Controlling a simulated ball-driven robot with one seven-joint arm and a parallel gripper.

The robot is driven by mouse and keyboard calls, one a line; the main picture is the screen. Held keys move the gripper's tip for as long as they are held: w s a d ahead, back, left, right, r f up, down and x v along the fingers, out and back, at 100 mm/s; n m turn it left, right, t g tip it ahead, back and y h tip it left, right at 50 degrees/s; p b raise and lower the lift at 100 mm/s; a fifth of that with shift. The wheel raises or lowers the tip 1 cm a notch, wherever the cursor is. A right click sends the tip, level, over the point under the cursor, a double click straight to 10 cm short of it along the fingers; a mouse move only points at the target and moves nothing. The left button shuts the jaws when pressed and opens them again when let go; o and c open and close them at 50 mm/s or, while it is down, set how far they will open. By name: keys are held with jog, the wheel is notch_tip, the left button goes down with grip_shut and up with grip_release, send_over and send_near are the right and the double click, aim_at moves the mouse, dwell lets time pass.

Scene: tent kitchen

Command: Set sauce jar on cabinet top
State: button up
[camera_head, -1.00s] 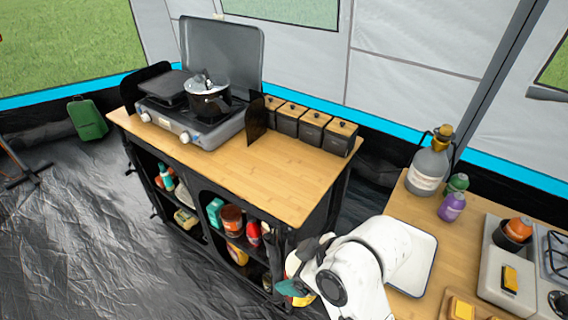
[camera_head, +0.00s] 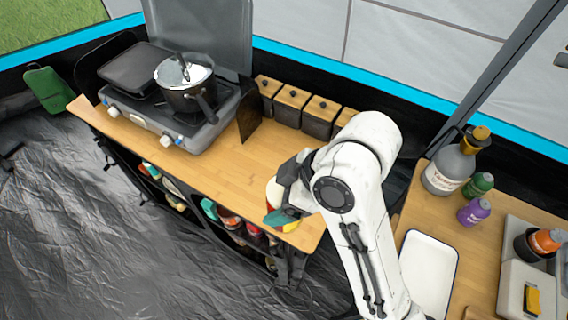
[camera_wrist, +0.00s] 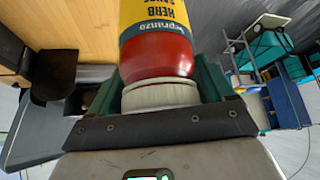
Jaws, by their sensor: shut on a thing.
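The sauce jar (camera_wrist: 158,52) is red with a yellow label reading "HERB" and a pale lid. My gripper (camera_wrist: 160,95) is shut on it, its green fingers on both sides near the lid. In the head view my gripper (camera_head: 282,208) is at the right front part of the wooden cabinet top (camera_head: 215,160). The jar (camera_head: 272,192) shows only partly there, behind the gripper. I cannot tell whether the jar touches the cabinet top.
A camp stove (camera_head: 170,125) with a pot (camera_head: 186,85) stands on the left of the cabinet top. Several lidded canisters (camera_head: 291,105) line its back edge. The middle of the top is clear. A counter with bottles and a white tray (camera_head: 428,275) is at right.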

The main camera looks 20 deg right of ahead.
jog(key=shift+w+d+f+b, duration=0.95)
jog(key=shift+w+d+f, duration=0.3)
jog(key=shift+w+f, duration=0.9)
jog(key=shift+w+d+f+b, duration=1)
jog(key=shift+w+d+f, duration=0.2)
jog(key=shift+w+f, duration=0.95)
jog(key=shift+w+d+f+b, duration=0.95)
jog(key=shift+w+d+f, duration=0.3)
jog(key=shift+w+f, duration=0.9)
jog(key=shift+f, duration=0.1)
jog(key=o, duration=1.4)
jog(key=shift+o, duration=0.2)
